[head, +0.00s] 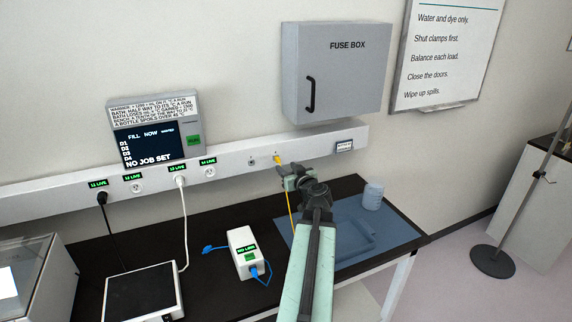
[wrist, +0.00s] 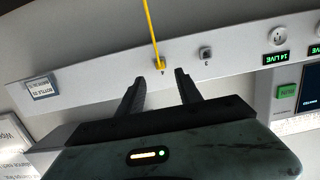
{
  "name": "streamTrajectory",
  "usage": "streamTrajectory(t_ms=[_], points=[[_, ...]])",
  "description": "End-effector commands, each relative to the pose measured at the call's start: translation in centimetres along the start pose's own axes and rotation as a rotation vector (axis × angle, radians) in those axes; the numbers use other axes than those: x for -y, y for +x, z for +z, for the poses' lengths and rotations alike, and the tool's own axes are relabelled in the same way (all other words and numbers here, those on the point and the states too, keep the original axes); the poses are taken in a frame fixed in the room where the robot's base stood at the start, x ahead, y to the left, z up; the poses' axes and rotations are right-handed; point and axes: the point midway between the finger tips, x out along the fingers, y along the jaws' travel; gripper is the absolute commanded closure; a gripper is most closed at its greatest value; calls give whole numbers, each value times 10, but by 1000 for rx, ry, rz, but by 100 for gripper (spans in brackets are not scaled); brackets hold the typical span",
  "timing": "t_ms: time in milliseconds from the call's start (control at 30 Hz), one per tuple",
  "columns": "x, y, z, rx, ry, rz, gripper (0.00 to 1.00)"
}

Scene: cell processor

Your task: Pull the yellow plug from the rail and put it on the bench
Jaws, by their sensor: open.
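The yellow plug (head: 277,159) sits in the rail (head: 230,155), right of an empty socket, and a yellow cord hangs from it. In the wrist view, which is upside down, the plug (wrist: 160,64) is in the rail (wrist: 110,78) with its cord running up the picture. My gripper (wrist: 161,74) is open, its two dark fingers pointing at the rail with the plug between and just beyond their tips. I cannot tell whether they touch it. In the head view my gripper (head: 286,172) is just below the plug. The dark bench (head: 210,285) lies below the rail.
A white box (head: 243,250) with a blue plug and cord stands on the bench. A blue mat (head: 385,232) with a tray and a blue container (head: 373,195) lies at the right. Black (head: 102,198) and white (head: 180,181) plugs sit further left in the rail.

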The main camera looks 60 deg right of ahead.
Motion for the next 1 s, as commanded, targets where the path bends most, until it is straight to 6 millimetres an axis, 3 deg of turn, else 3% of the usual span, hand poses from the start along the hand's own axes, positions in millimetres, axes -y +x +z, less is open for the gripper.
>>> streamTrajectory(t_ms=[167,567,867,1000], points=[[-1,10,2,0,1,-1,58],[-1,74,2,-1,3,-2,58],[0,78,1,-1,3,0,58],[0,78,1,-1,3,0,97]])
